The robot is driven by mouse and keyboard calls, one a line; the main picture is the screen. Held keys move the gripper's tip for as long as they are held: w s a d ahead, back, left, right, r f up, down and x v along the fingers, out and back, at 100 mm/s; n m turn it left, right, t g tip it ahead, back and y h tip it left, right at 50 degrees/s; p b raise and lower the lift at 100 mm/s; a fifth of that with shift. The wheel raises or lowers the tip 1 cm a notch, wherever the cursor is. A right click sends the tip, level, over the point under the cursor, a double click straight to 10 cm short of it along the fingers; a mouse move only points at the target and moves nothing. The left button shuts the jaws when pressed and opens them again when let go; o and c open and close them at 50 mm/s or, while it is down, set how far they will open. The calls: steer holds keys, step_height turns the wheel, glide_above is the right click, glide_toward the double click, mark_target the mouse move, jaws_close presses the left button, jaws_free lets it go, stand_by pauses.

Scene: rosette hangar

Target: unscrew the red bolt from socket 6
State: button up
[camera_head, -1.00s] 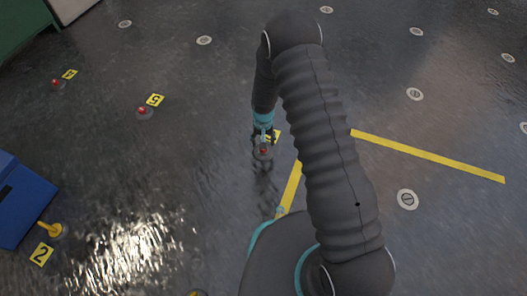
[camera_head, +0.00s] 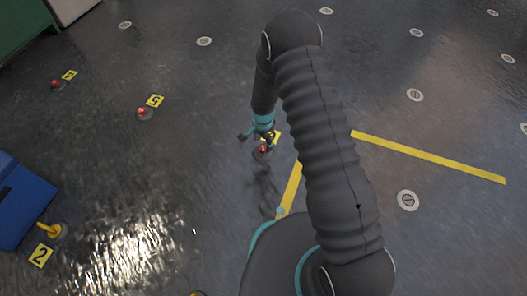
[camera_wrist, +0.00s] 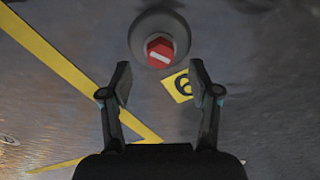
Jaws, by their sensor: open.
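The red bolt (camera_wrist: 160,50) has a hexagonal head with a white bar and sits in a round grey socket (camera_wrist: 180,26) on the floor. The yellow number 6 plate (camera_wrist: 178,86) lies beside it in the wrist view. In the head view the red bolt (camera_head: 263,149) shows just below my gripper (camera_head: 258,134). In the wrist view my gripper (camera_wrist: 160,85) is open and empty, with its fingers spread wide. The bolt head lies beyond the fingertips, between their lines, and is not gripped. The arm partly hides the number plate in the head view.
Red bolts stand at plate 5 (camera_head: 155,101) and at another numbered plate (camera_head: 69,75) to the left. A blue box (camera_head: 22,200) and plate 2 (camera_head: 41,255) are at lower left. Yellow floor lines (camera_head: 430,157) run right of the socket. The dark floor around it is clear.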

mark_target(263, 148)
steer(key=shift+f, duration=0.15)
steer(key=shift+f, duration=0.85)
steer(key=shift+f, duration=0.1)
steer(key=shift+f, duration=0.9)
jaws_close()
steer(key=n, duration=0.9)
steer(key=shift+n, duration=0.4)
steer(key=shift+r, duration=0.2)
